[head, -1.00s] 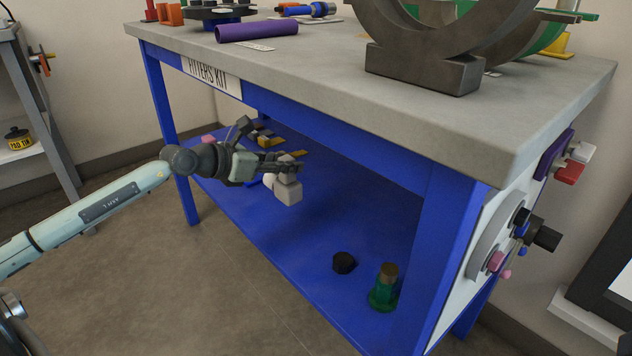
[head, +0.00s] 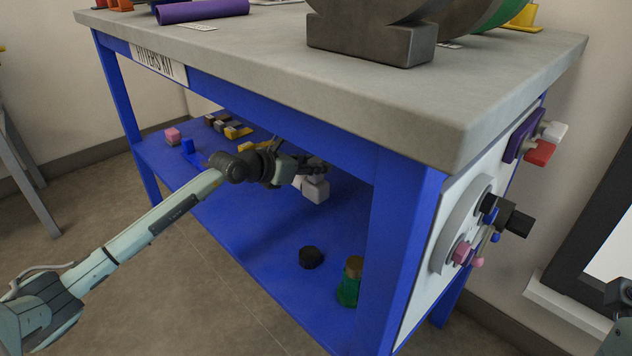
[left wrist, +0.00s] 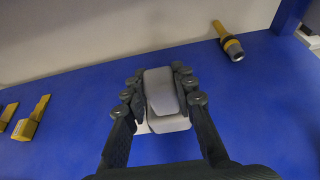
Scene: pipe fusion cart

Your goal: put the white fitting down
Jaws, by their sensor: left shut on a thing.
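The white fitting (head: 316,190) is a pale, blocky piece over the blue lower shelf (head: 245,229), under the bench top. My left gripper (head: 314,167) reaches in over the shelf from the left and is shut on the fitting. In the left wrist view the fitting (left wrist: 161,92) sits between the two dark fingers of my left gripper (left wrist: 158,76). A paler part of it shows below the fingers. I cannot tell whether its underside touches the shelf.
A black cap (head: 311,257) and a green fitting with a brown top (head: 350,282) stand near the front right leg. Several yellow and dark pieces (head: 232,128), a pink block (head: 172,136) and a blue piece (head: 188,146) lie farther left. The bench top (head: 300,67) overhangs the arm.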

